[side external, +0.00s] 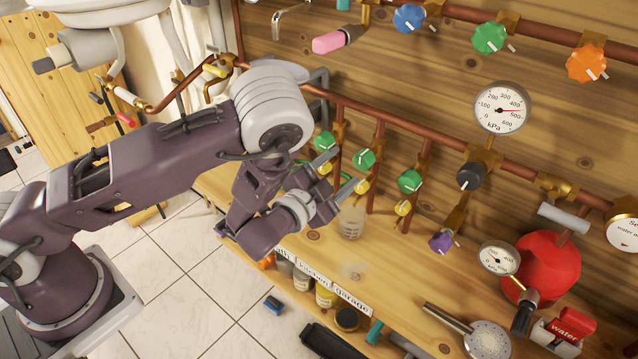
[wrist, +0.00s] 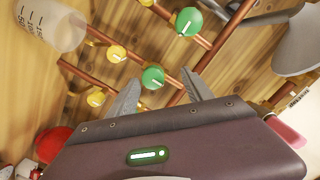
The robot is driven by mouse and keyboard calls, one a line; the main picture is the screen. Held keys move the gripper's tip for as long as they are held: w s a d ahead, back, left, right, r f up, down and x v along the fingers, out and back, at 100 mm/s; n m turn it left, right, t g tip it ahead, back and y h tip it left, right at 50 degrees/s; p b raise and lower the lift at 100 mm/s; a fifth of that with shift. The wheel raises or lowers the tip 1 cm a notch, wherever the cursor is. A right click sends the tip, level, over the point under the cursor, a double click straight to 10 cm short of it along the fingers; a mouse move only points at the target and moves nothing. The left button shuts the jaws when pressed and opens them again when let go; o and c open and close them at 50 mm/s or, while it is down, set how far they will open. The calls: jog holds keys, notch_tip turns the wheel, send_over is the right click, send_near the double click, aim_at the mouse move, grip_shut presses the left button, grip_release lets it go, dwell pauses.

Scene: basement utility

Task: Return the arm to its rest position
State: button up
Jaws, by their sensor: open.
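In the wrist view the gripper's fingertips (wrist: 160,95) are apart, with a green knob (wrist: 153,77) and a copper pipe seen beyond the gap. I cannot tell whether a finger touches a knob. My arm is bent, reaching from its base at the lower left over the wooden bench.
A clear measuring cup (side external: 351,222) stands on the bench (side external: 395,262) just below the gripper. Green knobs (side external: 409,181) and yellow knobs (side external: 403,208) on copper pipes are close by. A red tank (side external: 550,262) is at the right. Tiled floor (side external: 185,262) lies open at left.

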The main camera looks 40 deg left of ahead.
notch_tip(320, 180, up, 6)
jog(key=a+n+g+y, duration=0.1)
jog(key=a+n+g, duration=0.2)
jog(key=n, duration=0.2)
jog(key=s+r+n+g+h, duration=0.3)
jog(key=s+r+g, duration=0.1)
jog(key=s+r, duration=0.65)
jog(key=s+a+r+g, duration=0.1)
jog(key=s+a+g, duration=0.1)
jog(key=s, duration=1)
jog(key=s+a+r+g, duration=0.2)
jog(key=s, duration=1)
jog(key=shift+y, duration=0.4)
jog(key=shift+w, duration=0.1)
